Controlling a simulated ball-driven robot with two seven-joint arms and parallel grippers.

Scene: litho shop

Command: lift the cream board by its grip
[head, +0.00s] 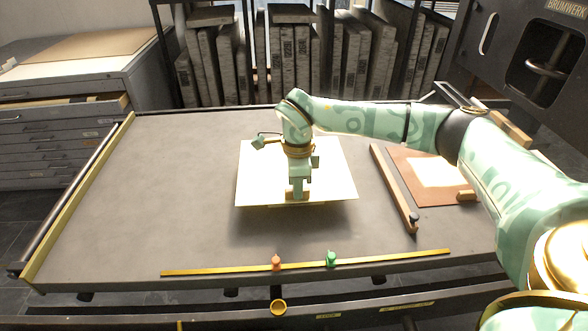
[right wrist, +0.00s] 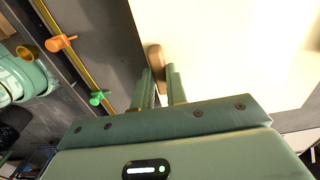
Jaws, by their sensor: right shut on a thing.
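The cream board (head: 335,180) is a pale flat sheet around the middle of the grey table in the head view, with a shadow below its front edge. It also fills much of the right wrist view (right wrist: 235,50). My right gripper (head: 297,196) is over the board's front part, pointing down. In the right wrist view its fingers (right wrist: 162,88) are shut on the wooden grip (right wrist: 155,58) near the board's edge. Most of the grip is hidden by the gripper in the head view. My left gripper is not in view.
A brass rail (head: 210,271) with an orange knob (head: 276,262) and a green knob (head: 331,258) runs along the table's (head: 130,200) front. A wooden bar (head: 392,185) and a brown board (head: 405,165) with a pale patch lie to the right. Stone slabs (head: 290,60) stand behind.

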